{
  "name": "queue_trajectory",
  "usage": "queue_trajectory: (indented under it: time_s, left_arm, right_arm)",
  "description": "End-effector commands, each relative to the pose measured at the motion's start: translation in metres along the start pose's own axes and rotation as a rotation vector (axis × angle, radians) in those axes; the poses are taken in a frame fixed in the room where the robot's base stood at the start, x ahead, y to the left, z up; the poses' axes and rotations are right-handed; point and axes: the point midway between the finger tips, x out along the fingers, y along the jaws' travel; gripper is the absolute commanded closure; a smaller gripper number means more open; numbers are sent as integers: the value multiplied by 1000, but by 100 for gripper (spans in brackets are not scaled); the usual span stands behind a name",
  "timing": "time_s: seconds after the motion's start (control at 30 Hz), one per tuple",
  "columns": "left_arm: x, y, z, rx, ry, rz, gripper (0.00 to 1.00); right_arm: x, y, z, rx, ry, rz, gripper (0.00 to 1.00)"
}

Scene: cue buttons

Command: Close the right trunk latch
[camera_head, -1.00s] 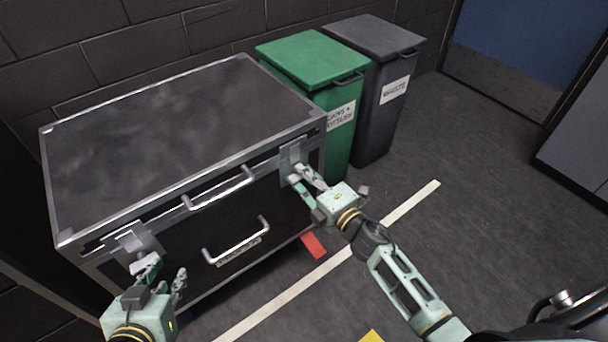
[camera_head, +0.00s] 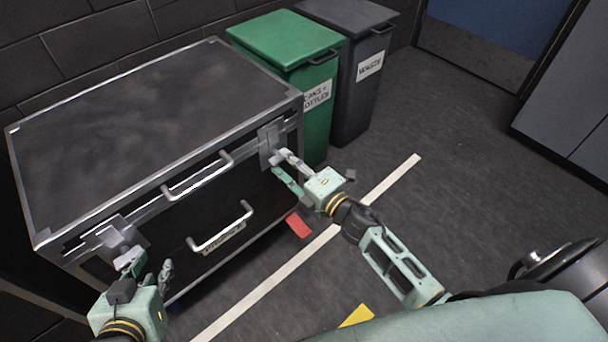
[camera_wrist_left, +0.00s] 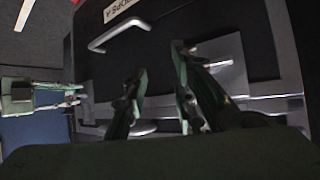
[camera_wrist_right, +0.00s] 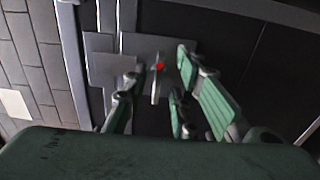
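The black trunk (camera_head: 140,120) with metal edges stands at the left of the head view, its lid down. Its right latch (camera_head: 268,145) is a metal plate at the front right corner. In the right wrist view, a thin upright tab stands out from this latch (camera_wrist_right: 155,88). My right gripper (camera_head: 281,164) is at this latch; its fingers are apart on both sides of the tab (camera_wrist_right: 158,80), and contact cannot be told. The left latch (camera_head: 118,236) is at the front left corner. My left gripper (camera_head: 148,266) is open and empty just in front of it.
A green bin (camera_head: 290,45) and a grey waste bin (camera_head: 355,85) stand right of the trunk. Two handles, upper (camera_head: 200,178) and lower (camera_head: 222,230), stick out from the trunk front. The floor (camera_head: 450,190) to the right is clear, with a white line.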

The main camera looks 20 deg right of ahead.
Motion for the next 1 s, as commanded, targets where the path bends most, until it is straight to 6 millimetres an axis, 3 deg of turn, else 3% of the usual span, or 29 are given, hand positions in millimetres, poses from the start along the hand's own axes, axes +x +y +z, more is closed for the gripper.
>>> queue_trajectory:
  time_s: [0.3,0.5,1.0]
  left_arm:
    - [0,0,0,1,0,-1,75]
    - [0,0,0,1,0,-1,75]
    - [0,-1,0,0,1,-1,75]
  right_arm:
    - [-68,-2,-1,1,2,-4,75]
    - [-94,-2,-2,1,2,-4,75]
    - [-101,-1,-2,-1,3,-2,75]
